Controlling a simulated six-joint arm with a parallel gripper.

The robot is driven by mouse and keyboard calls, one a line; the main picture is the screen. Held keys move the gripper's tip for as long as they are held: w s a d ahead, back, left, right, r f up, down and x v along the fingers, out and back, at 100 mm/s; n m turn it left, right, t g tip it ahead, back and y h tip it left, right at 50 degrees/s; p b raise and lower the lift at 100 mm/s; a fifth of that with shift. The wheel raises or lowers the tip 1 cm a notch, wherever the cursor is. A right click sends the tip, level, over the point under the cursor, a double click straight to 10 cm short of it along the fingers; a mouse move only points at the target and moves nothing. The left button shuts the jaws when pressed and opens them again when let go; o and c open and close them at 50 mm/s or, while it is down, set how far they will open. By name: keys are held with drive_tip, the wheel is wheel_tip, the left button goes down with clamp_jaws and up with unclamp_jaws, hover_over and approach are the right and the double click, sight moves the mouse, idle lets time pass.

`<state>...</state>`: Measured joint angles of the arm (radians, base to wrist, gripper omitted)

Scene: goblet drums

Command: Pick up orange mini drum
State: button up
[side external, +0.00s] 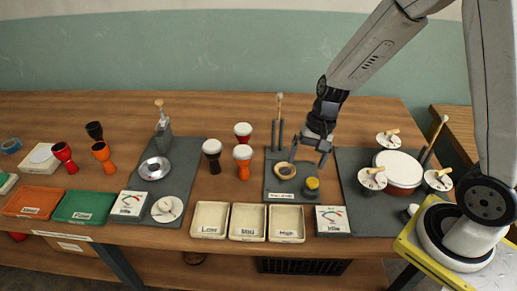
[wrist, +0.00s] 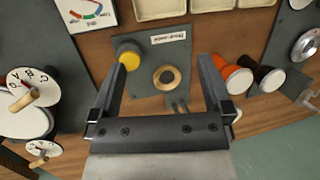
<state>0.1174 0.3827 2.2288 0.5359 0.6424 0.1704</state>
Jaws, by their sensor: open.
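An orange goblet drum with a white head (side external: 243,161) stands upright on the table between the two left-hand grey mats. It also shows right of the fingers in the wrist view (wrist: 238,78).
A red drum (side external: 243,131) and a black drum (side external: 212,155) stand close to the white-headed orange one. The middle mat holds a wooden ring (side external: 284,170) and yellow knob (side external: 312,184). Cream trays (side external: 248,222) line the front. Open wood lies behind the drums.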

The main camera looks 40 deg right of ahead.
drive_tip(key=w+a+f+m+t+y, duration=0.1)
drive_tip(key=w+f+m+y, duration=0.45)
drive_tip(key=w+m, duration=0.4)
drive_tip(key=m+t+y, duration=0.3)
drive_tip(key=m+t, duration=0.2)
approach(242, 156)
drive_tip(key=w+f, duration=0.2)
drive_tip(key=w, duration=0.1)
drive_tip(key=shift+a+f, duration=0.2)
drive_tip(key=shift+f, duration=0.2)
drive_tip(key=shift+w+a, duration=0.1)
drive_tip(key=shift+x, duration=1.2)
drive_tip(key=shift+a+f, duration=0.1)
drive_tip(key=shift+x, duration=2.5)
drive_tip(key=shift+c, duration=0.2)
